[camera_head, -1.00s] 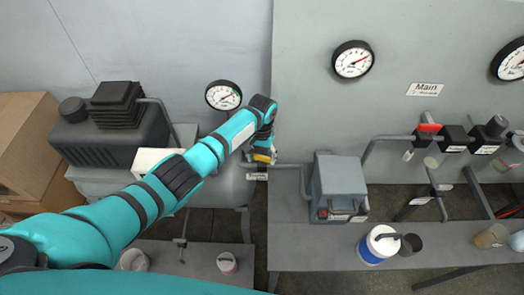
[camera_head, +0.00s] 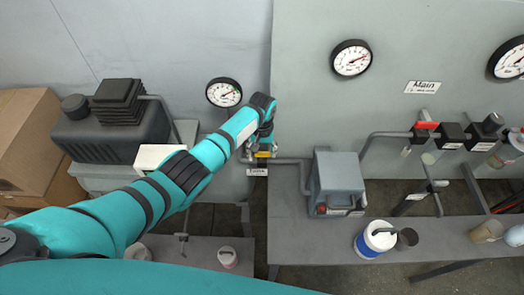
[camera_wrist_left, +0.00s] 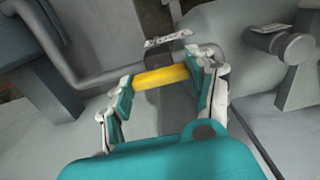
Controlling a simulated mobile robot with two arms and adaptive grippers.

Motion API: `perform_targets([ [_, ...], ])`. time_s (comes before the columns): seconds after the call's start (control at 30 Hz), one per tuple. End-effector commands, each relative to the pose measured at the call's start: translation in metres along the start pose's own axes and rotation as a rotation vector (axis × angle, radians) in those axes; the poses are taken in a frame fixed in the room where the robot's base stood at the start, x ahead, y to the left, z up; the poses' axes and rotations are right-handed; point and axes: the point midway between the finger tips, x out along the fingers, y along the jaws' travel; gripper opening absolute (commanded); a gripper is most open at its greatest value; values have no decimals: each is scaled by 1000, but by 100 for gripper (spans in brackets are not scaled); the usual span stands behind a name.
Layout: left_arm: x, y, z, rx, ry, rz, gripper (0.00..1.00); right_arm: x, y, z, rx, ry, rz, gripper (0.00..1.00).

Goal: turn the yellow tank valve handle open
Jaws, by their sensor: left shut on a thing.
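The yellow tank valve handle (camera_wrist_left: 161,77) lies across between the two fingers of my left gripper (camera_wrist_left: 163,82) in the left wrist view. The fingers are shut on it, one at each end. In the head view the left gripper (camera_head: 261,150) is at the tank's pipe, and a small part of the yellow handle (camera_head: 263,154) shows below it. A white label (camera_head: 257,172) hangs just under the handle. My teal left arm covers part of the tank. My right gripper is not in view.
A grey box (camera_head: 338,178) on the bench stands right of the handle, joined by a pipe (camera_head: 293,162). A round gauge (camera_head: 224,92) is on the wall above left. A blue and white container (camera_head: 375,240) stands on the bench. A red-handled valve (camera_head: 427,125) is further right.

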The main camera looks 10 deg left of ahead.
Motion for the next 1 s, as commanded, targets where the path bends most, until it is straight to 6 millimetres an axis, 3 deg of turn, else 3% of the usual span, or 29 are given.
perform_targets([
  [0.07,-2,0,-2,-3,6,3,26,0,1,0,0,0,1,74],
  [0.1,-2,0,-2,-3,6,3,59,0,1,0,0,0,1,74],
  [0.3,-2,0,-2,-1,4,2,83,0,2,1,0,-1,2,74],
  [0.67,-7,0,-1,0,2,2,83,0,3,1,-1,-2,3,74],
  [0.77,-20,0,-2,0,4,3,83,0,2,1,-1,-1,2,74],
  [1.0,-72,0,-2,-1,6,4,83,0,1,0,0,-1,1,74],
])
